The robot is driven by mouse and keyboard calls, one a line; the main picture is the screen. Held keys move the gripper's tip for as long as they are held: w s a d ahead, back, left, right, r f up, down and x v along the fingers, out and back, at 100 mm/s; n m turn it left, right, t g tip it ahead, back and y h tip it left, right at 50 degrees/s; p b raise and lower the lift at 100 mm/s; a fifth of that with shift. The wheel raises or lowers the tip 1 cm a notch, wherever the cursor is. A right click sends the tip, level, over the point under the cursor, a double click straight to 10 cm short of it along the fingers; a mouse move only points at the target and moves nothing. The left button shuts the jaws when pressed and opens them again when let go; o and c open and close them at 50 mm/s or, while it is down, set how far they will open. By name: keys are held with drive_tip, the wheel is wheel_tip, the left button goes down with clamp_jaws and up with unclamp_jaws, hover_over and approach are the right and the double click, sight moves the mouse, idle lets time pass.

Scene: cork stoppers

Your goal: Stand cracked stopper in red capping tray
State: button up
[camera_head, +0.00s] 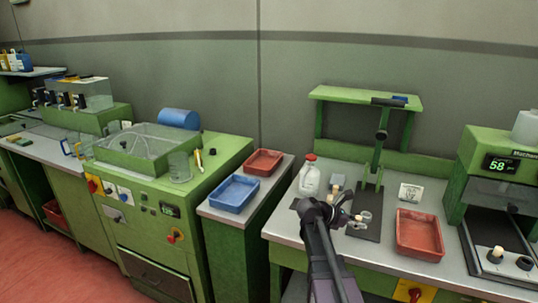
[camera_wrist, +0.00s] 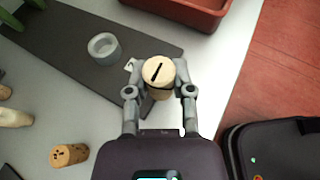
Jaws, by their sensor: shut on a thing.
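A pale cork stopper (camera_wrist: 158,72) with a dark line across its top stands between the fingers of my gripper (camera_wrist: 158,88) in the wrist view. In the head view my gripper (camera_head: 347,216) is over the right bench, left of a red tray (camera_head: 420,233). A red tray (camera_wrist: 187,8) also shows at the top of the wrist view, apart from the held stopper. Part of the stopper's sides is hidden by the fingers.
Another red tray (camera_head: 264,162) and a blue tray (camera_head: 234,193) are on the neighbouring bench. A green press stand (camera_head: 378,160) rises behind my gripper.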

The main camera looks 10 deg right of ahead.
sight(358, 217)
wheel_tip(358, 217, up, 9)
drive_tip(key=p, duration=0.8)
drive_tip(key=shift+p, duration=0.3)
drive_tip(key=shift+a, duration=0.15)
